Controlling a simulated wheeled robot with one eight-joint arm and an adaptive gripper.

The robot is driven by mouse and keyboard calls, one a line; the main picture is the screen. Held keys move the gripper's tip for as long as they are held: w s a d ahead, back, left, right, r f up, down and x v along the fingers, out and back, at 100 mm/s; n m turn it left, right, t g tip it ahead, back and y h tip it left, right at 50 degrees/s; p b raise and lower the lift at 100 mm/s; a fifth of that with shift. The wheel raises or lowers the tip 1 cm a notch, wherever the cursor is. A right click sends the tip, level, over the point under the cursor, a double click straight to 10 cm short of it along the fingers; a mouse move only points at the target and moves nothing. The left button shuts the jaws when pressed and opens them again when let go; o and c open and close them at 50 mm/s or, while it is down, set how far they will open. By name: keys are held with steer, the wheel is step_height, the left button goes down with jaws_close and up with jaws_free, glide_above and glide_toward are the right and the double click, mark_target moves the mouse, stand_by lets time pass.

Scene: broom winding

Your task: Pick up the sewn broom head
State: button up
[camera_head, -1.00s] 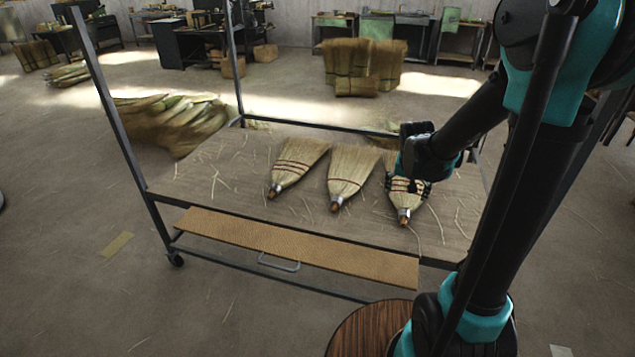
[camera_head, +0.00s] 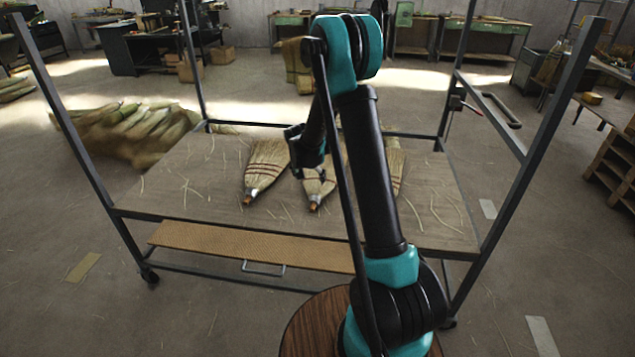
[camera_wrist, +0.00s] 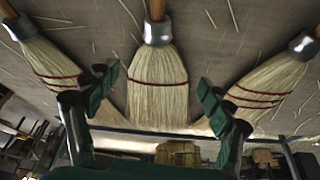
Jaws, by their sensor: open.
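Three straw broom heads with red stitching, metal collars and short wooden stubs lie on the cart top. The left one (camera_head: 265,168) is clear in the head view. The middle one (camera_head: 319,188) is partly covered by my gripper (camera_head: 308,165), and the right one (camera_head: 396,165) is partly hidden by my arm. In the wrist view my gripper (camera_wrist: 157,88) is open, with its green-padded fingers on either side of the middle broom head (camera_wrist: 158,75). Nothing is seen held. I cannot tell how far the fingers are above it.
The wooden cart top (camera_head: 160,190) has loose straws and is framed by dark metal posts (camera_head: 75,125). A tan lower board with a handle (camera_head: 250,245) runs along its front. A straw pile (camera_head: 130,130) lies behind left. Open floor surrounds the cart.

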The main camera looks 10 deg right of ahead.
mark_target(314, 193)
steer(key=x, duration=0.7)
steer(key=shift+d+f, duration=0.15)
steer(key=shift+f, duration=0.15)
steer(key=shift+s+x, duration=0.1)
steer(key=shift+x, duration=1.2)
steer(key=shift+s+x, duration=0.15)
steer(key=shift+x, duration=1.15)
steer(key=shift+f, duration=0.15)
steer(key=c, duration=1.6)
